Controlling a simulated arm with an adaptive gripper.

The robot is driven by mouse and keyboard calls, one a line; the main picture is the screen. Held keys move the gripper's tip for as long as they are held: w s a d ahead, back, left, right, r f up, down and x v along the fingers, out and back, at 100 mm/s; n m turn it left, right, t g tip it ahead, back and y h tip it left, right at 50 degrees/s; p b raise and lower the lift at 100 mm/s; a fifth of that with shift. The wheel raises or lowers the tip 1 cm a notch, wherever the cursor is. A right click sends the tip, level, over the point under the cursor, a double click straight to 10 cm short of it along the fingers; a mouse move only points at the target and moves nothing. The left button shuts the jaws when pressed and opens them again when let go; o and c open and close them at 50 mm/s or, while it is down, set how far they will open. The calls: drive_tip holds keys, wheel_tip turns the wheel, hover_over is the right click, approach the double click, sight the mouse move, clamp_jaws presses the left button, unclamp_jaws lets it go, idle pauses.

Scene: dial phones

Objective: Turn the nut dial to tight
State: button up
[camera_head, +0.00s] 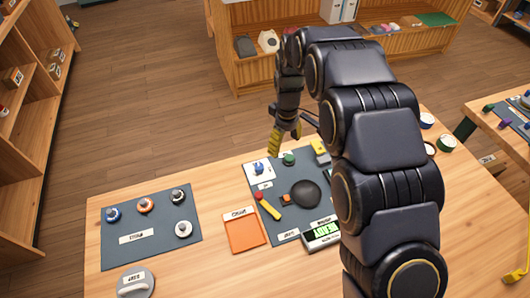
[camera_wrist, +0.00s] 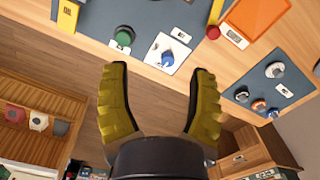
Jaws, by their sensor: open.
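A white plate (camera_head: 250,181) with a blue knob (camera_head: 258,168) lies at the back left of the middle dark mat. It is the likeliest nut dial, but its small labels are too small to read, so I cannot tell its setting. In the wrist view the plate (camera_wrist: 157,63) and blue knob (camera_wrist: 166,57) show beyond my fingers. My gripper (camera_head: 274,145) has yellow finger pads and hangs above and just behind the plate, apart from it. In the wrist view my gripper (camera_wrist: 160,72) is open, with nothing between its fingers.
A green button (camera_head: 289,159) sits right of the plate. The middle mat also bears a black dome (camera_head: 305,193), a yellow-handled lever (camera_head: 270,207) and a display box (camera_head: 321,235). An orange tray (camera_head: 243,230) and a left mat (camera_head: 158,220) with several knobs lie left. My arm covers the right side.

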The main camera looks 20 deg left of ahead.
sight(259, 166)
drive_tip(key=a+f+n, duration=0.1)
drive_tip(key=a+f, duration=0.2)
drive_tip(key=a+f+n, duration=0.1)
drive_tip(key=a+f, duration=0.3)
drive_tip(key=shift+a+n, duration=0.1)
drive_tip(key=shift+n, duration=0.2)
drive_tip(key=shift+a+f, duration=0.1)
drive_tip(key=shift+f, duration=0.1)
wheel_tip(259, 166, down, 8)
drive_tip(key=shift+r, duration=0.25)
clamp_jaws()
